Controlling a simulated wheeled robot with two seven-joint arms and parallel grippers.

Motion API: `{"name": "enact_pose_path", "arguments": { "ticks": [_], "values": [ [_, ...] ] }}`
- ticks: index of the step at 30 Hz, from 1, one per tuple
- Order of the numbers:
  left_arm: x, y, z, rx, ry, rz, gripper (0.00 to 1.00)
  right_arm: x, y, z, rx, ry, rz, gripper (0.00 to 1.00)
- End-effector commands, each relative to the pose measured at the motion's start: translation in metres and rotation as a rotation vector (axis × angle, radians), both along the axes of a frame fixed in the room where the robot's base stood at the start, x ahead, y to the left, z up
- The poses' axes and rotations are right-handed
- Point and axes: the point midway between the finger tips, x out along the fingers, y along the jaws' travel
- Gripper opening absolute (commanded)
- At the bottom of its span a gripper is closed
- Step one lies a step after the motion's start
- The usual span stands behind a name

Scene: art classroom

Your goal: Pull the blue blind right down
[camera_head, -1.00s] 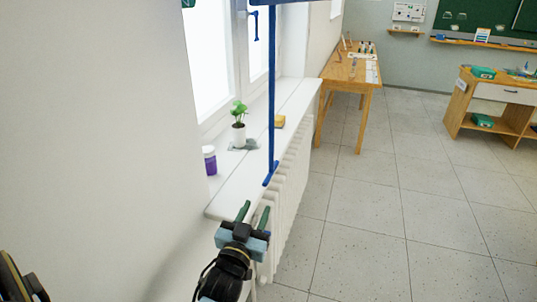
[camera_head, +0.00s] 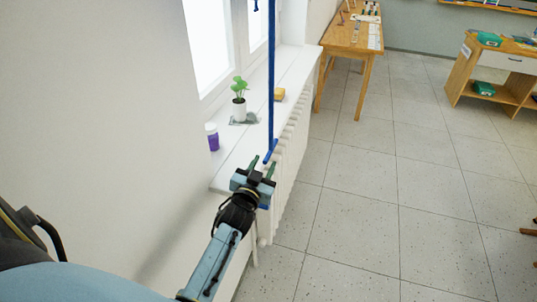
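The blue blind's pull hangs as a long blue strap (camera_head: 271,75) in front of the window, ending in a short blue crossbar handle (camera_head: 270,152) just past the sill's front edge. The blind itself is above the picture. My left gripper (camera_head: 263,163) is open, with its two green-tipped fingers pointing at the handle from just below it. In this view the fingertips come close to the handle; I cannot tell whether they touch it. Nothing shows between the fingers. My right gripper is not in view.
A white radiator (camera_head: 290,150) stands below.

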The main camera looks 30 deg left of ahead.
Motion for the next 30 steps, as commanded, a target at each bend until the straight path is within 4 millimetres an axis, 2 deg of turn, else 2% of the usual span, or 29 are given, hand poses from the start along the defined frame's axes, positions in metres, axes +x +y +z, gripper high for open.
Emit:
{"name": "enact_pose_path", "arguments": {
  "ticks": [3, 9, 21, 27, 30],
  "values": [
    [0.022, 0.005, 0.001, -0.001, -0.002, 0.000, 0.36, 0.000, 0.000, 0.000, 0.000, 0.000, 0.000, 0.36],
    [0.042, 0.010, 0.000, -0.001, 0.000, 0.000, 0.36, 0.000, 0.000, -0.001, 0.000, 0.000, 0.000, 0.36],
    [0.047, 0.011, 0.000, -0.001, 0.000, 0.000, 0.36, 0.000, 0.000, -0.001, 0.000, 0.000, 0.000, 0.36],
    [0.047, 0.011, 0.000, -0.001, 0.000, 0.000, 0.10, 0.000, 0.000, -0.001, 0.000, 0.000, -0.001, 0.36],
    [0.047, 0.011, 0.000, -0.001, 0.000, -0.001, 0.00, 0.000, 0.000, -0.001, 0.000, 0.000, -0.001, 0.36]
  ]
}}
